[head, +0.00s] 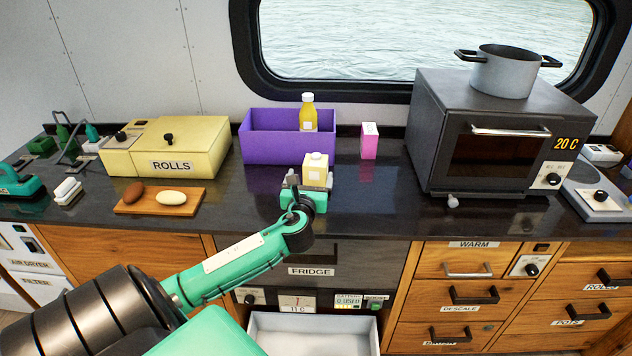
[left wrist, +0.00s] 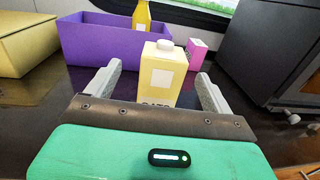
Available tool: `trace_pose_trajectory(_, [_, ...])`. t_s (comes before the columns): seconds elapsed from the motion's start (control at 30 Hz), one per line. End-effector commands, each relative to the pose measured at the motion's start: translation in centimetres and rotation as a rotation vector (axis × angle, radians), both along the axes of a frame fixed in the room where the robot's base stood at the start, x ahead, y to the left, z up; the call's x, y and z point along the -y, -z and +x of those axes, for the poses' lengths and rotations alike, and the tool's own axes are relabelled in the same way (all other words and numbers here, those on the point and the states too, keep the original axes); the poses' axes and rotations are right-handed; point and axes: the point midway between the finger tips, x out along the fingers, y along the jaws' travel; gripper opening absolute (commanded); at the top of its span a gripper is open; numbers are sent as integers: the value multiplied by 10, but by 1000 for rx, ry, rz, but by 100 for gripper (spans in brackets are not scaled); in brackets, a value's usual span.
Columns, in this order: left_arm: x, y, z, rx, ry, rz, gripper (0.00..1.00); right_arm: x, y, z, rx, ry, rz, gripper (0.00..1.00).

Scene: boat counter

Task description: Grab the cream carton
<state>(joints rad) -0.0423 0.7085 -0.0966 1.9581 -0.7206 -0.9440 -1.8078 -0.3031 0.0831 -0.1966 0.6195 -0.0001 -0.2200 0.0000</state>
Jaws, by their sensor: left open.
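In the left wrist view the gripper (left wrist: 160,88) shows gaps between the carton and both fingers. The carton's lower part is partly hidden by the gripper. My right gripper is not in view.
A purple bin (head: 275,149) holding a yellow bottle (head: 307,115) stands behind the carton. A pink carton (head: 369,142) stands to the right, then a dark oven (head: 490,165) with a pot (head: 503,72). A yellow rolls box (head: 200,143) and a wooden board (head: 130,206) lie left.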

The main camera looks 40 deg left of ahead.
Motion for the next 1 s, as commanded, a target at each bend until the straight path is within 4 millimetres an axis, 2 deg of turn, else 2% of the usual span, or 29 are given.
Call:
trace_pose_trajectory(0.03, [-6,-3,9,1,-2,-1,85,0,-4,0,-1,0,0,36])
trace_pose_trajectory(0.2, [-19,-1,29,-1,-1,-2,85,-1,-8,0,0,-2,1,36])
trace_pose_trajectory(0.47, [-27,-1,41,-1,0,-4,85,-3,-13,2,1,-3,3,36])
trace_pose_trajectory(0.8, [-45,-1,77,-1,0,-4,85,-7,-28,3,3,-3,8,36])
trace_pose_trajectory(1.0, [-49,1,82,0,1,-5,85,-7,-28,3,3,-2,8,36])
